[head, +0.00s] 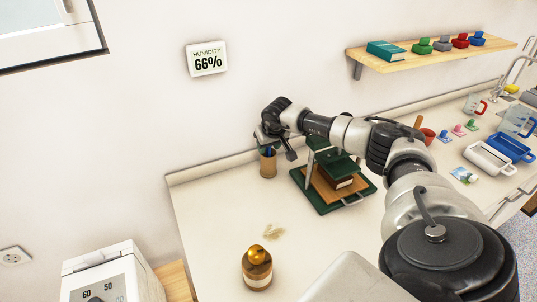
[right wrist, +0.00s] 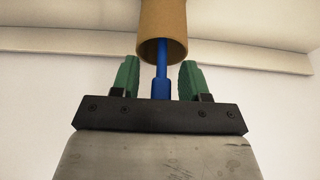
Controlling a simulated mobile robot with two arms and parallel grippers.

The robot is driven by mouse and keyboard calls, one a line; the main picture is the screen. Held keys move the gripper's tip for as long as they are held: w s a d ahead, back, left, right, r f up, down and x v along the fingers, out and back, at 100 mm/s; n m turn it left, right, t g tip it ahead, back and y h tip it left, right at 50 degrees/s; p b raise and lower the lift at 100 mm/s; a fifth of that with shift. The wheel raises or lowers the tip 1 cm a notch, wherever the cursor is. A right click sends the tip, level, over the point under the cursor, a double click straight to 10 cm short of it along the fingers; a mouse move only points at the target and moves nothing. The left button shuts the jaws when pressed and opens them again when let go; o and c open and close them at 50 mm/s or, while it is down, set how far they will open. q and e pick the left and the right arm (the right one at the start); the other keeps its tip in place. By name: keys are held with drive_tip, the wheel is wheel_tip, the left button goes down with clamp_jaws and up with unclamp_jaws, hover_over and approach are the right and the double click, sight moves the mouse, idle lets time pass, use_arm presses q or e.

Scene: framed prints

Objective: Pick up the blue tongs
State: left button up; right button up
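The blue tongs (right wrist: 162,75) stand in a tan cylindrical cup (head: 268,166). A small blue part of the tongs (head: 269,152) shows above the cup rim in the head view. In the right wrist view the cup (right wrist: 163,35) hides their far end. My right gripper (right wrist: 160,78) is open. Its green fingers are on either side of the blue tongs, with a visible gap on each side. In the head view my right gripper (head: 266,142) is just above the cup, partly hidden by its own wrist. My left gripper is not in view.
A green press-like frame with a brown block (head: 338,183) stands right of the cup, below my right arm. An amber bottle (head: 257,268) stands near the front of the white counter (head: 215,222). A wooden shelf (head: 430,57) hangs at right. The counter's left part is mostly clear.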

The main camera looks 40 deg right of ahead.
clamp_jaws()
drive_tip(key=shift+r, duration=0.15)
